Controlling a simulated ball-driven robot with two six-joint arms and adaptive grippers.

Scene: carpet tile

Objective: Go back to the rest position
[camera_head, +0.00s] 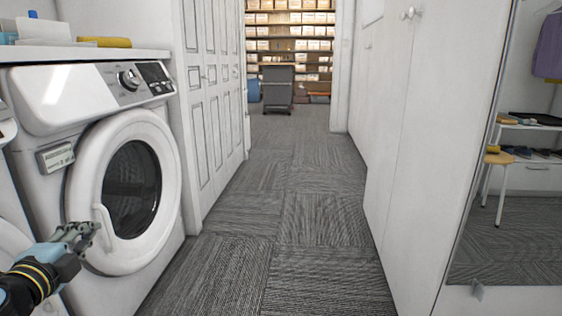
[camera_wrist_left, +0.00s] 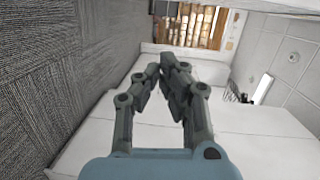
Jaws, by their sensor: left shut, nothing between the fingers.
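My left gripper (camera_head: 94,232) shows at the lower left of the head view, in front of the white washing machine (camera_head: 45,195). It is close to the handle edge of the machine's round door (camera_head: 172,190); I cannot tell whether it touches. The door looks shut. In the left wrist view the gripper (camera_wrist_left: 166,72) has its fingers together, with nothing between them. My right gripper is in neither view.
A grey carpet aisle (camera_head: 270,215) runs clear between the white panelled doors (camera_head: 212,90) and the tall white cabinet (camera_head: 405,130). A grey chair (camera_head: 278,88) stands at the far end before stocked shelves. A mirror-like panel (camera_head: 510,262) is at the right.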

